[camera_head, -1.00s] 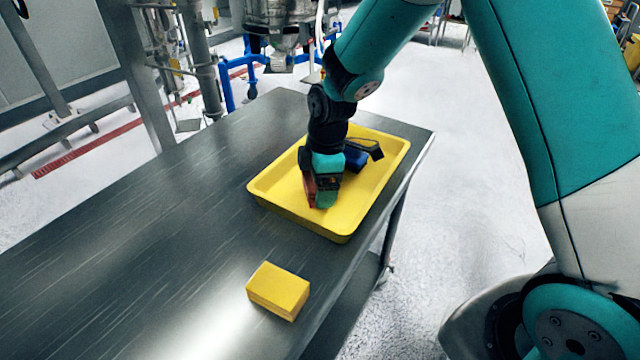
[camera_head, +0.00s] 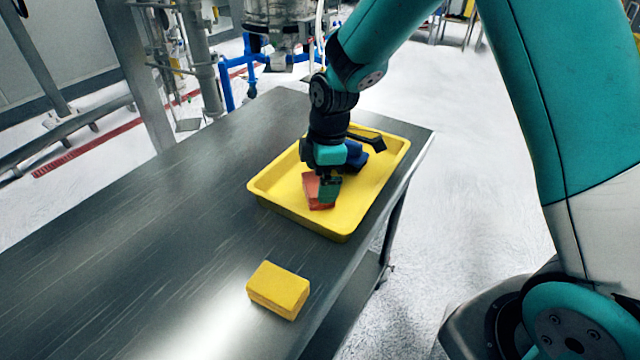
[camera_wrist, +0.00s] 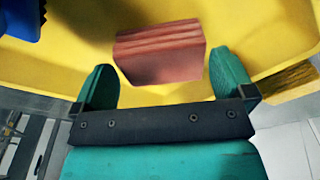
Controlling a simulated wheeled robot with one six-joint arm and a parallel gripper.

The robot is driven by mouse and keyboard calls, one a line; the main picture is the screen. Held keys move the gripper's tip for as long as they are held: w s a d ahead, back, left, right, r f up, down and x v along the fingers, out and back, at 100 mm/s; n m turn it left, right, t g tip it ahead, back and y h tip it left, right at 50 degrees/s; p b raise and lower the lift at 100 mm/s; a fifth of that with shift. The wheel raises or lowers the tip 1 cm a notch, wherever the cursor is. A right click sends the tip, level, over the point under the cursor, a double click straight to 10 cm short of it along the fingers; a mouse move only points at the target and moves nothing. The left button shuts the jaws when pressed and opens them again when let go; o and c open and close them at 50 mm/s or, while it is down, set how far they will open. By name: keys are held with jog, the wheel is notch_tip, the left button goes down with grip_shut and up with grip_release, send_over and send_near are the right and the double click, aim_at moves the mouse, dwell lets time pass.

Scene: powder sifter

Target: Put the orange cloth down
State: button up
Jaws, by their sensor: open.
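The orange cloth (camera_head: 311,190) is a folded, reddish block lying in the yellow tray (camera_head: 262,192), towards its near left part. In the wrist view the cloth (camera_wrist: 160,53) shows its layered side, just beyond and between my fingertips. My gripper (camera_head: 326,186) is over the tray, right at the cloth. In the wrist view my gripper (camera_wrist: 163,80) has its two green fingers spread wide apart, with a gap between each finger and the cloth. In the head view a finger covers part of the cloth.
A blue item (camera_head: 355,157) lies in the tray behind my gripper, beside a dark-handled tool (camera_head: 370,141). A folded yellow cloth (camera_head: 278,289) lies on the metal table (camera_head: 150,235) in front of the tray. The table's left part is clear.

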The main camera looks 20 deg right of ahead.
notch_tip(320, 180, up, 9)
jog(key=d, duration=0.1)
jog(key=s+a+r+m+y, duration=0.1)
jog(key=s+a+r+m, duration=0.1)
jog(key=s, duration=0.6)
jog(key=s+a+r+m+y, duration=0.1)
jog(key=s+r+m, duration=0.2)
jog(key=s, duration=0.5)
jog(key=s+a+r+m, duration=0.2)
jog(key=s+m, duration=0.2)
jog(key=s, duration=0.4)
jog(key=shift+s+a+r+y, duration=0.3)
jog(key=shift+s+a+y, duration=0.05)
jog(key=shift+y, duration=0.05)
